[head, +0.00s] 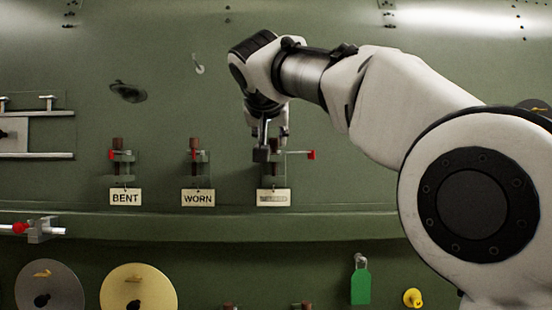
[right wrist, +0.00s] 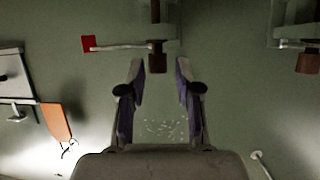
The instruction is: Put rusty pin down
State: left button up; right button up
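Three holders on the green wall each have a brown, rusty-looking pin end, above tags. The left one (head: 117,144) is above BENT (head: 125,197), the middle one (head: 194,144) above WORN (head: 198,198). The third tag (head: 273,198) is unreadable. My right gripper (head: 268,150) is in front of the third holder and hides part of it. In the right wrist view my right gripper (right wrist: 160,75) is open, with nothing between its fingers. A brown pin end (right wrist: 157,60) shows just beyond the fingertips; contact cannot be told. My left gripper is not in view.
A red-ended bar (head: 312,155) sticks out right of the third holder. A ledge (head: 330,226) runs below the tags. Lower down are a grey disc (head: 65,285), a yellow disc (head: 155,280) and a green tag (head: 361,286). A white-and-red piece (head: 45,229) is at left.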

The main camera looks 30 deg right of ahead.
aim_at(274, 141)
jog(key=shift+p+v, duration=0.35)
jog(key=shift+v, duration=0.55)
jog(key=shift+w+d+p, duration=0.45)
jog(key=x, duration=0.4)
jog(key=shift+w+d+f, duration=0.15)
jog(key=shift+d+f, duration=0.15)
jog(key=shift+d, duration=0.05)
jog(key=shift+a+r, duration=0.1)
jog(key=shift+a, duration=0.2)
jog(key=c, duration=0.4)
grip_shut()
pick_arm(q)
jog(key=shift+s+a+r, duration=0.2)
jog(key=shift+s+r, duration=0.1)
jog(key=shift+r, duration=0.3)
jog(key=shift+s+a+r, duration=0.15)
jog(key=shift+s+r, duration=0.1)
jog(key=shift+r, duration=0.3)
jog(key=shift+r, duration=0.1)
